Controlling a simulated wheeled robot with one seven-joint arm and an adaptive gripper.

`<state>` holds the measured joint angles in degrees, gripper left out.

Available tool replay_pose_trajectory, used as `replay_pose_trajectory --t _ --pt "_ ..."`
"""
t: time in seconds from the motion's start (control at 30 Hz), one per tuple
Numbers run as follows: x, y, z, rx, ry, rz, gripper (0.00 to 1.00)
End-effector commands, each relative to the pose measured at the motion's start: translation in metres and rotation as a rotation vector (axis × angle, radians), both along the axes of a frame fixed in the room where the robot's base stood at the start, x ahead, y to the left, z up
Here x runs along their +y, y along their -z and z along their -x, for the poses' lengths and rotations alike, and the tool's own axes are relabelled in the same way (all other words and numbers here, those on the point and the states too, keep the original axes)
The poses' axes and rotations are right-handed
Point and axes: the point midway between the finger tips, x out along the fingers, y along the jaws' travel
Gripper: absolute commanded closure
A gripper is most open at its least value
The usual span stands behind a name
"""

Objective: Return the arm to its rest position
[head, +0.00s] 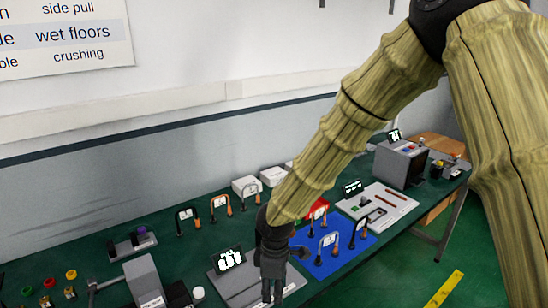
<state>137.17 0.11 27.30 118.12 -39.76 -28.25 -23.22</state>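My arm, covered in an olive-tan sleeve, reaches from the upper right of the head view down and left over the green table (75,235). My gripper (272,293) points down at the bottom middle, in front of a grey panel device with a small black-and-white display (229,259). Its dark fingers lie close together near the picture's bottom edge. I cannot tell whether they are open or shut, and I see no object held. The gripper hides part of the grey device.
A white panel (384,203) and a grey box (401,163) stand farther right. Coloured knobs (71,275) and a grey block (143,278) are at left. Green floor lies at lower right.

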Motion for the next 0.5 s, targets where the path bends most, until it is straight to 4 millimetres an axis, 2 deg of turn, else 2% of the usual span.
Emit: replay_pose_trajectory --t 0.03,0.37,0.5 --pt "-0.002 0.011 0.005 0.014 0.018 -0.008 0.62" --pt "-0.015 0.067 0.035 0.079 0.174 -0.082 0.62" --pt "-0.022 0.098 0.054 0.112 0.272 -0.117 0.62"
